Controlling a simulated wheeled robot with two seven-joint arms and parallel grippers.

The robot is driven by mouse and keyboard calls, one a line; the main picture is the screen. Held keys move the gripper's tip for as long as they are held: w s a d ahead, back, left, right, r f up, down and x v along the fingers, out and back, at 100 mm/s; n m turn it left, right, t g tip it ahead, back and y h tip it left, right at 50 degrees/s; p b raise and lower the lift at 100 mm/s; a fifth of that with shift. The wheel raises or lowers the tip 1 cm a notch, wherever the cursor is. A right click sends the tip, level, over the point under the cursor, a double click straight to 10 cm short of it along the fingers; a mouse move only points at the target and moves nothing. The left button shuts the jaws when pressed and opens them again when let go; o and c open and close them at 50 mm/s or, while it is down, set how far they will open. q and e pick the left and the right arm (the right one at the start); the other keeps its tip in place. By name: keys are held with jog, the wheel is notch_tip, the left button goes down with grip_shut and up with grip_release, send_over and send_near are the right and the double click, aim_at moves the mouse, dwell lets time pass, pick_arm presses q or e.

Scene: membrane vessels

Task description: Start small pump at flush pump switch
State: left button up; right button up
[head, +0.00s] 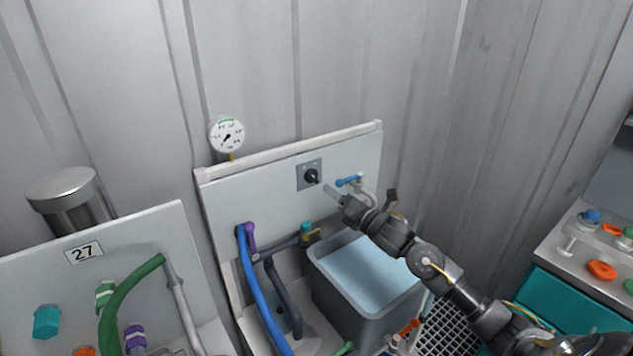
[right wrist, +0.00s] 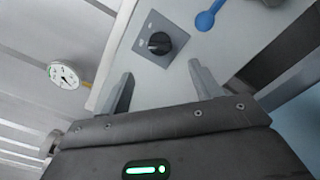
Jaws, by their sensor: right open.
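The flush pump switch is a black rotary knob (head: 312,176) on a grey square plate, set in the upper part of a white panel (head: 275,205). In the right wrist view the knob (right wrist: 159,43) lies ahead of my fingers, between their lines and apart from them. My right gripper (head: 329,189) is open and empty, just to the lower right of the knob in the head view. Its two fingers (right wrist: 160,85) stand wide apart in the right wrist view. My left gripper is not in view.
A blue-handled tap (head: 348,181) sits just right of the switch. Below is a grey tank of water (head: 365,275). A pressure gauge (head: 227,134) stands above the panel. Blue (head: 259,290) and green (head: 128,290) hoses run at the left.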

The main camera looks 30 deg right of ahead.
aim_at(315, 179)
jog(key=w, duration=0.3)
jog(key=w+a+p, duration=0.1)
jog(key=w, duration=0.3)
jog(key=w+p, duration=0.1)
jog(key=w, duration=0.2)
jog(key=shift+w+a, duration=0.25)
jog(key=shift+w, duration=0.1)
jog(key=c, duration=0.9)
